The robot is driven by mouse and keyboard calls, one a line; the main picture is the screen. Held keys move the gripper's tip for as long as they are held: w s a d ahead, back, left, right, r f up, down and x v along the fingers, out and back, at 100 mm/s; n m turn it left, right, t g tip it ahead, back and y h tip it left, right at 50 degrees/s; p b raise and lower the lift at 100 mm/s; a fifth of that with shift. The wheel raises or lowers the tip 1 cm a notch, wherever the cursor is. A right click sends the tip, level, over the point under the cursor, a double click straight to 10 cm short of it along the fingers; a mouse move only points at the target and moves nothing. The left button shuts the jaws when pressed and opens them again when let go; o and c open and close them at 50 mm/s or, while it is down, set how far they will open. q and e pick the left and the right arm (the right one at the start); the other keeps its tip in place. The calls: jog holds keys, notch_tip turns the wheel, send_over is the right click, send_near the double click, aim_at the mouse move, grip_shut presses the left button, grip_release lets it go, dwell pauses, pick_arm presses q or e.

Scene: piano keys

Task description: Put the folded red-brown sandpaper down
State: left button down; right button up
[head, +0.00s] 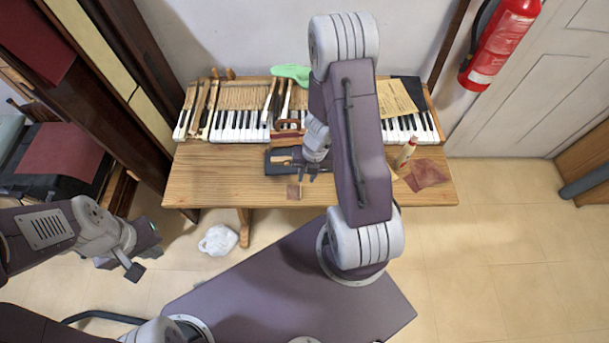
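A small brown piece (293,191), which looks like the folded sandpaper, shows at the front of the wooden table (225,185). My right gripper (302,175) points down over the table just above this piece in the picture. Its fingers are small and partly hidden by its wrist, so I cannot tell whether they hold the piece or it lies on the table. A flat red-brown sheet (428,175) lies at the table's right end. My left gripper (145,261) is open and empty, away from the table at the lower left.
Piano keys (240,125), a green cloth (291,73) and a yellowish paper (396,97) are at the back. A glue bottle (406,152) stands at right. A white bag (218,239) is on the floor. The table's left front is clear.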

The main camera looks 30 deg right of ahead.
pick_arm(q)
jog(key=shift+r, duration=0.4)
pick_arm(e)
jog(key=s+a+r+m, duration=0.2)
jog(key=a+r+m, duration=0.2)
jog(key=m, duration=1.1)
jog(key=s+a+r+m+h, duration=0.1)
jog(key=s+a+r+m, duration=0.2)
jog(key=r+m, duration=0.8)
jog(key=m, duration=0.3)
jog(key=shift+a+m, duration=0.35)
jog(key=shift+m, duration=0.05)
pick_arm(q)
jog(key=shift+f, duration=0.1)
